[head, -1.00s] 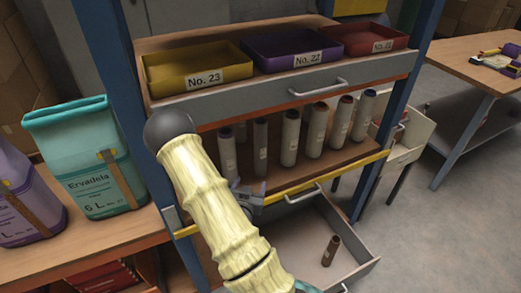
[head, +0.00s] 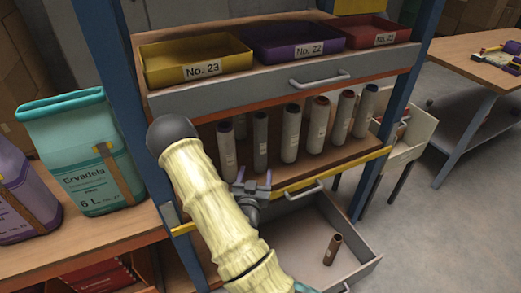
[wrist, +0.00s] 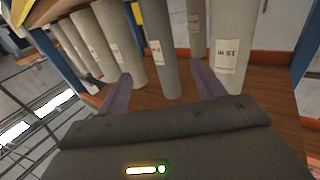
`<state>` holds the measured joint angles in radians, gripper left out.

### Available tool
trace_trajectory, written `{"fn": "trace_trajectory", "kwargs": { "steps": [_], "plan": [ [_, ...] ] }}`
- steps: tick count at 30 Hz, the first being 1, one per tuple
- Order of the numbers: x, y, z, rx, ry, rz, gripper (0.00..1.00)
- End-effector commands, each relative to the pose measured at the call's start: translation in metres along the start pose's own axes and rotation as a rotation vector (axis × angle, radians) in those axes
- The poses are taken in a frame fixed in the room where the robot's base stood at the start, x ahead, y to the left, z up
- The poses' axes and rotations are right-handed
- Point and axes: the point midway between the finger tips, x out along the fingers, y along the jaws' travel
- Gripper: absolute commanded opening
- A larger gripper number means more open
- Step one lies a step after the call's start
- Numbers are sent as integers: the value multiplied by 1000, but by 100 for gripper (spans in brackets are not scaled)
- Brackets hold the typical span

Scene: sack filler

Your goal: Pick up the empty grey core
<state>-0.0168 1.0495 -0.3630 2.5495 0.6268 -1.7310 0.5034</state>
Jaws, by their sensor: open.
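Several grey tubes with small white labels stand upright in a row on the wooden shelf under the grey drawer. One of them, a slim grey tube (head: 260,140), stands beyond my gripper (head: 255,181). In the wrist view a grey tube (wrist: 157,45) shows between the two purple fingertips (wrist: 158,80), its foot on the wooden shelf. My gripper is open and empty at the shelf's front edge. I cannot tell from labels or ends which tube is the empty core.
Neighbouring grey tubes (wrist: 122,45) and (wrist: 228,55) stand close on both sides. A yellow strip (head: 330,172) edges the shelf. Yellow (head: 195,57), purple (head: 290,42) and red (head: 365,28) trays sit above. A teal sack (head: 85,155) stands on the left bench.

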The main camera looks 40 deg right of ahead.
Motion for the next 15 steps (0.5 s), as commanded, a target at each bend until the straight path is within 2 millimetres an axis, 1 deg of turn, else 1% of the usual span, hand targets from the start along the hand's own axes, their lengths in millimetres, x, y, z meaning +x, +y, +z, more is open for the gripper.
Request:
{"fn": "trace_trajectory", "kwargs": {
  "steps": [1,15],
  "plan": [
    [3,0,4,1,3,2,68],
    [30,0,4,2,3,0,68]
  ]
}}
